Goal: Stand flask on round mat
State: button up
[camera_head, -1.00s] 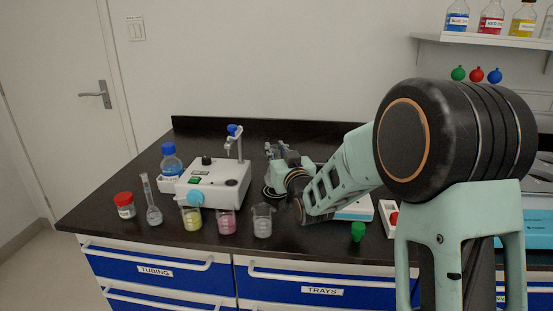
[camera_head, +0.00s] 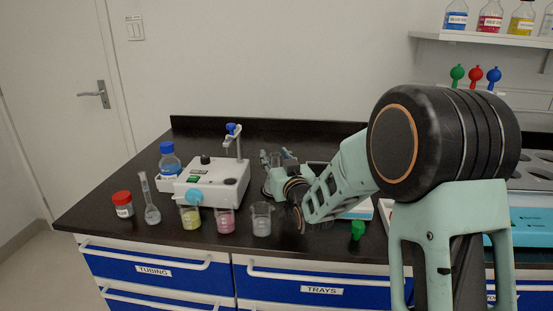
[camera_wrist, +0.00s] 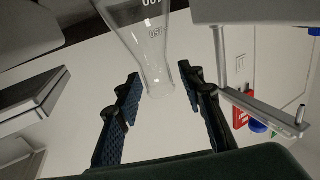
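A clear glass flask with graduation marks (camera_wrist: 143,38) shows at the top of the wrist view, upside down in that picture, its narrow neck between my fingers. My gripper (camera_wrist: 160,78) is open, with its two dark ridged finger pads on either side of the neck and gaps visible beside the glass. In the head view my gripper (camera_head: 275,164) is behind the white instrument's right side, partly hidden by my arm. Clear glass shows there, too small to make out. I cannot make out the round mat; my arm covers part of the bench.
A white instrument (camera_head: 212,184) with an upright rod stands left of my gripper. Beakers with yellow (camera_head: 190,217), pink (camera_head: 225,221) and clear (camera_head: 261,220) contents line the front.

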jog(key=shift+r, duration=0.15)
jog(key=v, duration=1.2)
jog(key=shift+p, duration=0.3)
